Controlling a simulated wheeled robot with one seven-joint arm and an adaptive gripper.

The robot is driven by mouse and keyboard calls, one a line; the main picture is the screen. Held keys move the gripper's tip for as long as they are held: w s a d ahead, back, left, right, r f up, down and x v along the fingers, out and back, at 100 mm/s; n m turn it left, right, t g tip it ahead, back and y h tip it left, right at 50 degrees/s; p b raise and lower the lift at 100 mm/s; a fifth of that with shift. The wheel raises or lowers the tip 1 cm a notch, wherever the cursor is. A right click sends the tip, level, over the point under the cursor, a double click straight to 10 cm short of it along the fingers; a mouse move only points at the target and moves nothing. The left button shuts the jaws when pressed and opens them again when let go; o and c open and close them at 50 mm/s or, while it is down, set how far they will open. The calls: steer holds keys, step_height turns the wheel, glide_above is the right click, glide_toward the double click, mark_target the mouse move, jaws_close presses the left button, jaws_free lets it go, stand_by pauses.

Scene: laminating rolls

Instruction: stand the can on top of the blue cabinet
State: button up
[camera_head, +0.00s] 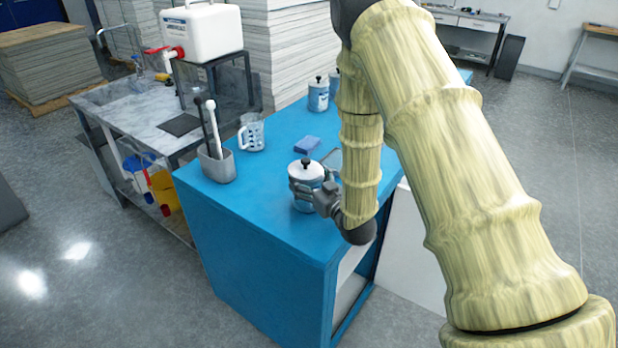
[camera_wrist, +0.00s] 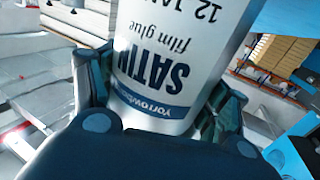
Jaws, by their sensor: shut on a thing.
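The can (camera_head: 306,171) is white with a blue band and a black knob on its lid. My gripper (camera_head: 305,190) is shut around its side, near the front part of the blue cabinet's top (camera_head: 262,205). The can looks upright; I cannot tell whether its base touches the top or hangs just above it. In the wrist view the can (camera_wrist: 172,60) fills the middle between the two fingers of my gripper (camera_wrist: 160,105), its label reading "SATIN film glue" upside down. Its base is partly hidden in both views.
On the cabinet stand a grey holder (camera_head: 217,166) with upright tools, a clear jug (camera_head: 252,133), a blue sponge (camera_head: 307,145) and a similar can (camera_head: 318,97) with another partly hidden behind. A marble-topped bench (camera_head: 150,115) stands left. The cabinet's front-left top is clear.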

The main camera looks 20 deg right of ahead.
steer(key=shift+f, duration=0.15)
steer(key=o, duration=1.6)
steer(key=shift+c, duration=0.2)
steer(key=shift+r, duration=0.25)
steer(key=b+v, duration=0.2)
steer(key=v, duration=1)
steer(key=shift+b, duration=0.4)
